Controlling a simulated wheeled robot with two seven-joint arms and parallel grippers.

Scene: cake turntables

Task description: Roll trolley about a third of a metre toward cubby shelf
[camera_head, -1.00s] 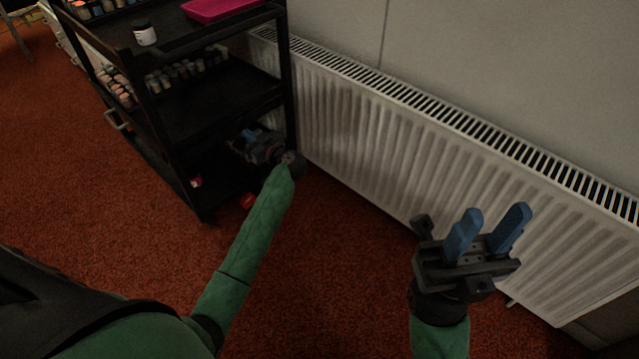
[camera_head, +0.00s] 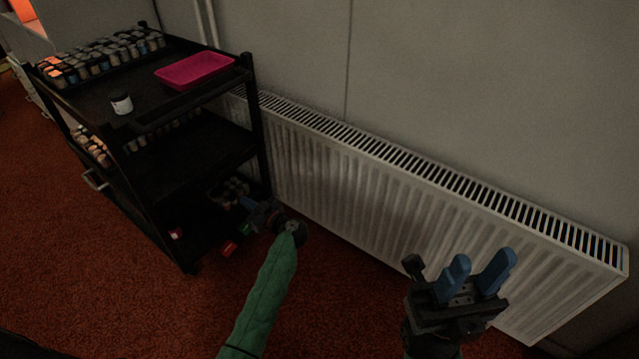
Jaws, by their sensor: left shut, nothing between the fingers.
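The trolley (camera_head: 187,160) is a black three-tier cart at the left of the head view, standing on the red carpet beside the radiator. My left gripper (camera_head: 250,204) is at the trolley's near end, low by the bottom tier. Its blue fingers are shut with nothing between them; whether they touch the trolley cannot be told. My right gripper (camera_head: 477,275) is raised at the lower right, its two blue fingers apart and empty, in front of the radiator. I cannot make out a cubby shelf for sure.
A white radiator (camera_head: 400,210) runs along the wall to the right of the trolley. The top tier carries several small jars, a white jar (camera_head: 121,103) and a pink tray (camera_head: 194,70). Carpet is clear at lower left.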

